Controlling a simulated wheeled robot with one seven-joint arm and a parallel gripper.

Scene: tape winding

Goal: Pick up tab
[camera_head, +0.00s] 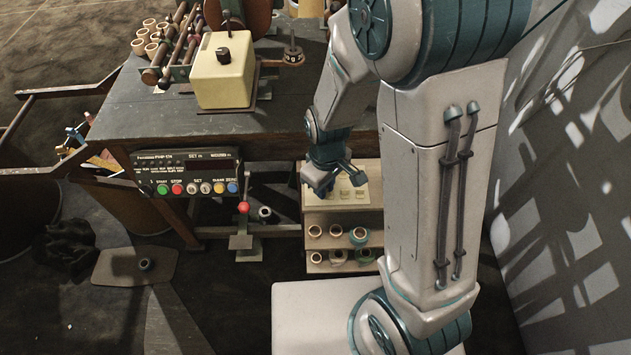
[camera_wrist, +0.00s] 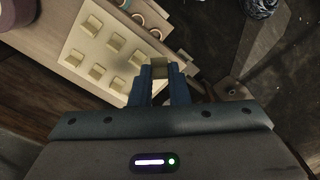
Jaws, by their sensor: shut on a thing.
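My gripper (camera_wrist: 159,72) is shut on a small pale yellow tab (camera_wrist: 158,66) in the wrist view, which shows between its two dark blue fingertips. Beside it to the left is a cream board (camera_wrist: 84,64) carrying several similar raised tabs. In the head view, the board (camera_head: 366,192) lies on top of a small shelf unit, and my gripper (camera_head: 324,188) is at its left side. The held tab is hidden there. I cannot tell whether the held tab is clear of the board.
The shelf unit (camera_head: 314,217) holds several tape rolls on lower levels. A workbench (camera_head: 110,118) carries a winding machine with a cream box (camera_head: 224,72). A control panel (camera_head: 187,172) with coloured buttons hangs at its front. A slatted-shadow wall (camera_head: 568,200) stands at right.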

